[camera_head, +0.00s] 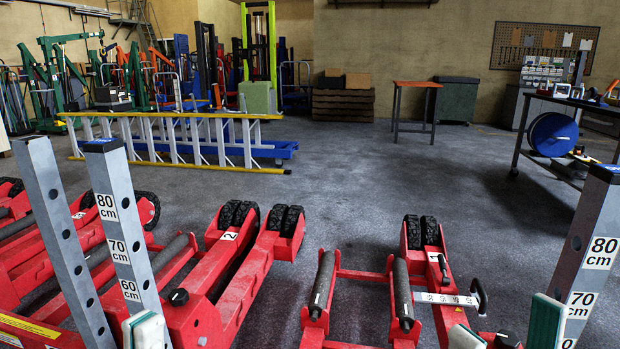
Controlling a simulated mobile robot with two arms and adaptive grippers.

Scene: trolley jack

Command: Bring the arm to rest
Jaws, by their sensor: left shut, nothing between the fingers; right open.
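My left gripper (143,330) shows at the bottom left as pale pads with green edges. It is shut with nothing between its fingers, in front of a red jack frame marked 2 (228,236). My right gripper (505,332) is at the bottom right, its two pale pads spread wide apart and empty. Between and beyond its pads is a red jack frame marked 1 (437,257), with a light labelled bar and a black handle (480,297) on it. The rest of both arms is below the picture edge.
Grey posts with height marks stand at left (120,235) and right (590,265), close to my grippers. A yellow and grey ladder (180,140) lies behind. A bench (545,97) with a blue reel (552,135) is at right. The middle floor (375,185) is clear.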

